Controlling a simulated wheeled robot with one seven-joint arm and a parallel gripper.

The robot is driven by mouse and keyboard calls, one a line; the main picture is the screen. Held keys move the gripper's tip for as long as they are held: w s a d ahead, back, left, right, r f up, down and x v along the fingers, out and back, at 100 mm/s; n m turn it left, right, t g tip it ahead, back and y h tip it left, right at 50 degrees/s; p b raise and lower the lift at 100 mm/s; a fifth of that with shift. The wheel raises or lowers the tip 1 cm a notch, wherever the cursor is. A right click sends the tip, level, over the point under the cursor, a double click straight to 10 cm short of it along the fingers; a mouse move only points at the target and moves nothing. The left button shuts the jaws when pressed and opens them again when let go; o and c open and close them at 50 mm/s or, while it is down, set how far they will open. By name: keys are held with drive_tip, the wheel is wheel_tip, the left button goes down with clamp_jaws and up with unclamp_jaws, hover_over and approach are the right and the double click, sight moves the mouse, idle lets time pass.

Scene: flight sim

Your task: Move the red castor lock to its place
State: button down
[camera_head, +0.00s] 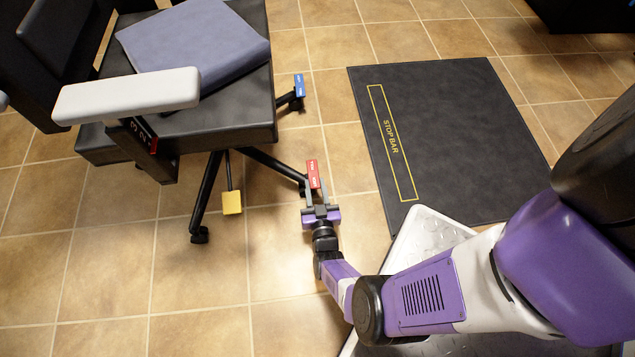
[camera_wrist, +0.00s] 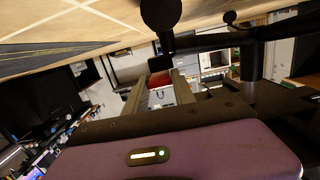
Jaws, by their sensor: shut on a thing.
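The red castor lock (camera_head: 313,173) sits at the end of a leg of the black office chair (camera_head: 262,125), by a castor. My gripper (camera_head: 318,190) reaches it from the front, with its two fingers shut on the lock. In the wrist view, the lock's red face (camera_wrist: 161,80) shows between the fingertips of my gripper (camera_wrist: 160,90), under a dark castor and leg. The lock's far side is hidden.
A blue castor lock (camera_head: 299,85) is on another chair leg behind. A dark mat marked STOP BAR (camera_head: 470,130) lies to the right. Tiled floor (camera_head: 190,285) is clear at front left.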

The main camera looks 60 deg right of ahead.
drive_tip(key=shift+s+d+h, duration=0.3)
drive_tip(key=shift+s, duration=0.4)
drive_tip(key=shift+f, duration=0.1)
drive_tip(key=c, duration=1)
unclamp_jaws()
drive_tip(key=shift+s, duration=0.1)
drive_tip(key=shift+c, duration=0.2)
drive_tip(key=shift+a, duration=0.1)
drive_tip(key=shift+a, duration=0.2)
drive_tip(key=p+v, duration=0.1)
drive_tip(key=v, duration=0.6)
drive_tip(key=shift+s+p, duration=0.2)
drive_tip(key=shift+p, duration=0.1)
